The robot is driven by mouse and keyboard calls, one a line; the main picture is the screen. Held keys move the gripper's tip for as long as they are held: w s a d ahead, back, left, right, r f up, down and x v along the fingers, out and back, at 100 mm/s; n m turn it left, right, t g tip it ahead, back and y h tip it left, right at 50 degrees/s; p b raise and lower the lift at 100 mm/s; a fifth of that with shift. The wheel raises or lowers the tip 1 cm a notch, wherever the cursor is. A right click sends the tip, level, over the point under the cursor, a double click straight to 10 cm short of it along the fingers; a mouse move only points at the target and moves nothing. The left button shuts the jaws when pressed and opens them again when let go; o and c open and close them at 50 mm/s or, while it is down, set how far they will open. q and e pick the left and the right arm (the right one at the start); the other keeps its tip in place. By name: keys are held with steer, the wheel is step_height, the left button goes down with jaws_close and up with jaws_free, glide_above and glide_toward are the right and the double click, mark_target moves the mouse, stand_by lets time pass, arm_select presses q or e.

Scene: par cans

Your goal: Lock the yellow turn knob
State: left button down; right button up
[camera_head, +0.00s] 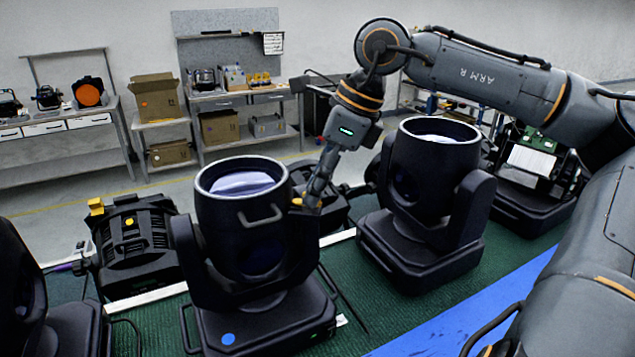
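My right arm reaches in from the right, and my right gripper (311,198) points down at the right side of the middle black par can (243,225). A small yellow piece (297,202) shows right at the fingertips, on the can's yoke side; it looks like the yellow turn knob, mostly hidden by the fingers. The fingers are at it or touching it, but I cannot tell whether they are closed on it. The can stands upright in its yoke, open end up, with a handle on its front. My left gripper is not in view.
Another par can (430,170) stands close on the right. A black fixture with a yellow knob (96,206) is on the left. They stand on a green mat (377,318) with a blue strip (470,325). Workbenches and cardboard boxes (155,97) are at the back.

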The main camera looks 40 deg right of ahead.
steer(key=v, duration=1.2)
stand_by(0.5)
